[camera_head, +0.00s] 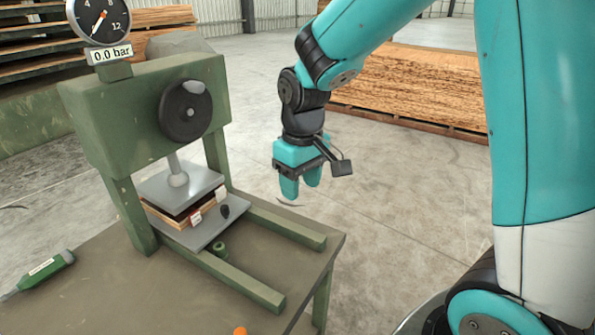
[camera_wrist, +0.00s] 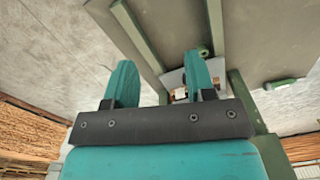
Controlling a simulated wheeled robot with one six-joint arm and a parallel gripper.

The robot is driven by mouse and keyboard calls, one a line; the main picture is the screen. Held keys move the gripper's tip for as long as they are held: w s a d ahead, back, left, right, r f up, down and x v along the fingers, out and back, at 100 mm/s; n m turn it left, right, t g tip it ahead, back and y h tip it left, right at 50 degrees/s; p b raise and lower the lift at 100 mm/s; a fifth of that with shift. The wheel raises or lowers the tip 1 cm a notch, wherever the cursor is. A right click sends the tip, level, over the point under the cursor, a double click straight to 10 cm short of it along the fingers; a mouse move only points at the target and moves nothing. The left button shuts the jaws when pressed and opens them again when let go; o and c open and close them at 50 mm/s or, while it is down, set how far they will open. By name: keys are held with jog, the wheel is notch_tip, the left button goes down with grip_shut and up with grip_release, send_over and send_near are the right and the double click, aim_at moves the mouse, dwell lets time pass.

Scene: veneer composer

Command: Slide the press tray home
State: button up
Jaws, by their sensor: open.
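The press tray (camera_head: 197,237) is a flat grey plate with a dark knob (camera_head: 225,211) on its near right part. It lies between the press posts and sticks out toward the rails. A layered wooden stack (camera_head: 178,213) with a red-and-white tag (camera_head: 196,217) sits on it beneath the grey upper platen (camera_head: 180,186). My gripper (camera_head: 301,190) is open and empty, pointing down, up and to the right of the tray, apart from it.
The green press frame (camera_head: 150,110) carries a handwheel (camera_head: 186,110) and a gauge (camera_head: 100,18) reading 0.0 bar. Two green rails (camera_head: 285,228) run out over the table (camera_head: 160,295), with a short green cylinder (camera_head: 220,248) between them. A green tool (camera_head: 42,270) lies left.

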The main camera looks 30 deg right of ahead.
jog(key=r, duration=0.1)
jog(key=s+a, duration=0.1)
jog(key=r+p, duration=0.1)
jog(key=shift+s+a+r, duration=0.3)
jog(key=s+a+r+n+y, duration=0.2)
jog(key=s+a+r, duration=0.1)
jog(key=s, duration=0.5)
jog(key=s+a+r+n+y, duration=0.1)
jog(key=s+a+r+n, duration=0.1)
jog(key=s+a, duration=0.4)
jog(key=s+r, duration=0.1)
jog(key=s, duration=0.2)
jog(key=shift+a+y, duration=0.3)
jog(key=shift+y, duration=0.1)
